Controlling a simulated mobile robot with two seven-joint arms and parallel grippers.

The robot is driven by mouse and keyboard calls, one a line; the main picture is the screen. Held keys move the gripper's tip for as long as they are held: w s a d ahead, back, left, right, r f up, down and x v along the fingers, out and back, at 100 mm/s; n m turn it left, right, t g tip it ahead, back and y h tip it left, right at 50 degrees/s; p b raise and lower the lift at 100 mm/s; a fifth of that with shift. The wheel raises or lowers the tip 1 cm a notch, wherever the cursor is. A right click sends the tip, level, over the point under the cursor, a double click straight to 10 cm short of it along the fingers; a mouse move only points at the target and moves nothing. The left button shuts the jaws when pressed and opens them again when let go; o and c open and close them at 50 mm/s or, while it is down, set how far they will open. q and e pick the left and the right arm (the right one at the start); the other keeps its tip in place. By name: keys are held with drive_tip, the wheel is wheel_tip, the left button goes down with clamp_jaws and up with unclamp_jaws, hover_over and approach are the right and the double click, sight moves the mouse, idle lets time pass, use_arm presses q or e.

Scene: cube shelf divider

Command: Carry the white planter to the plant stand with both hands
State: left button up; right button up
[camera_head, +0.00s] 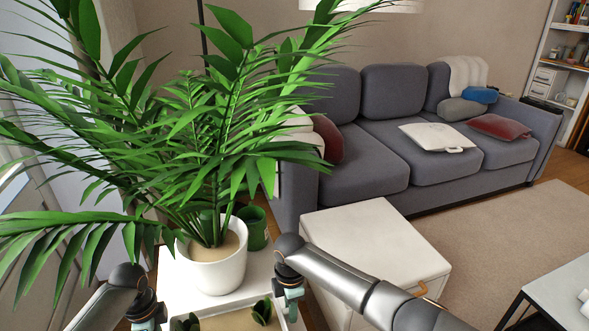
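The white planter (216,272) holds a tall, leafy green palm and stands upright on a white surface (258,272), which may be the plant stand. My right gripper (291,304) points down to the right of the planter, visibly apart from it. My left gripper (150,318) is at the lower left, in front and to the left of the planter, also apart from it. I cannot make out the finger gap of either gripper. Palm leaves cover much of the left side of the view.
A green pot (256,230) stands close behind the planter. A tray with small green plants (262,311) is in front. A white cabinet (375,245) is to the right, a grey sofa (370,158) behind it. Open rug (500,235) lies right, beside a low table (565,292).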

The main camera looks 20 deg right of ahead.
drive_tip(key=shift+r, duration=1.3)
use_arm(q)
wheel_tip(320, 180, up, 12)
use_arm(e)
wheel_tip(320, 180, up, 12)
idle(0.7)
idle(0.4)
